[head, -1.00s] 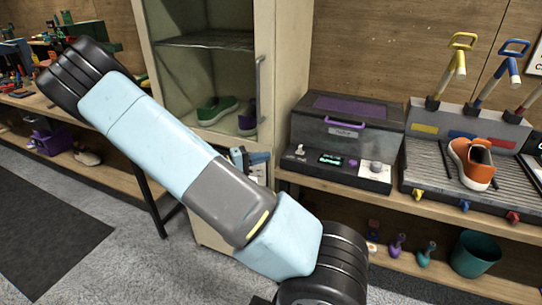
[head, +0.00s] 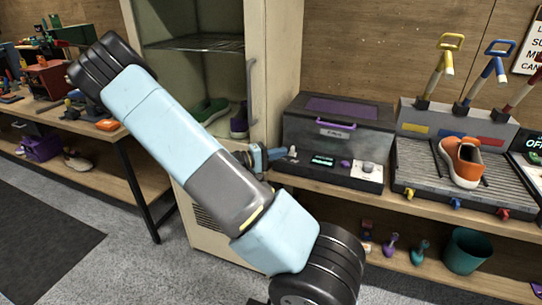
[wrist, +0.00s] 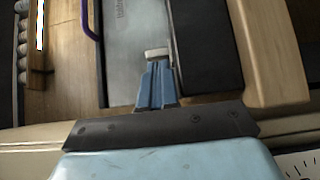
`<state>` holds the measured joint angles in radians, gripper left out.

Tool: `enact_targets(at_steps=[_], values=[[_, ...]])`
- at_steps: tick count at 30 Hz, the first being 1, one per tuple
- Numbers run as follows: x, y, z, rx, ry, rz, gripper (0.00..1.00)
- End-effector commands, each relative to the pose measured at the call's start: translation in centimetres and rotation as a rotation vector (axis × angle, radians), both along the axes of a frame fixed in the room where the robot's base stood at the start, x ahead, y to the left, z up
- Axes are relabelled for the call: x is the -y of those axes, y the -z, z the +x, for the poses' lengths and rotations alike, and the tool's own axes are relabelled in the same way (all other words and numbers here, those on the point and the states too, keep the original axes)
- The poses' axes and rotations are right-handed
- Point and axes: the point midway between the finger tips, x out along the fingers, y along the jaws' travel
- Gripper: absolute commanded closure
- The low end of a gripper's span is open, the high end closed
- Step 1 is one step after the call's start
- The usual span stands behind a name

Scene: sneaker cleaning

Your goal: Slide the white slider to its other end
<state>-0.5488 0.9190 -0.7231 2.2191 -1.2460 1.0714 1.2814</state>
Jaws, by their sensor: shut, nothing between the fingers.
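The grey box machine (head: 300,128) has a purple handle and a dark front panel. The small white slider (head: 292,151) stands at the left end of that panel, left of the lit display (head: 323,160). My gripper (head: 280,154), with blue fingers, reaches in from the left with its tips right beside the slider. In the wrist view my gripper (wrist: 157,72) is shut and empty, and the white slider (wrist: 156,53) shows just beyond the tips. I cannot tell whether they touch. The fingers partly hide the slider's base.
The glass-doored cabinet (head: 277,70) stands close to the left. An orange sneaker (head: 462,160) rests on the ribbed tray to the right.

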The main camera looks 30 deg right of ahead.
Motion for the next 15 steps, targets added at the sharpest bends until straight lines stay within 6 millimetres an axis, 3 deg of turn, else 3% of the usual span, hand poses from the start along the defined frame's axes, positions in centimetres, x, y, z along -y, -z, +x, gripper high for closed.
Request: enact_targets(at_steps=[15], values=[[0.76,0.00,-0.48,0.000,0.000,-0.001,1.00]])
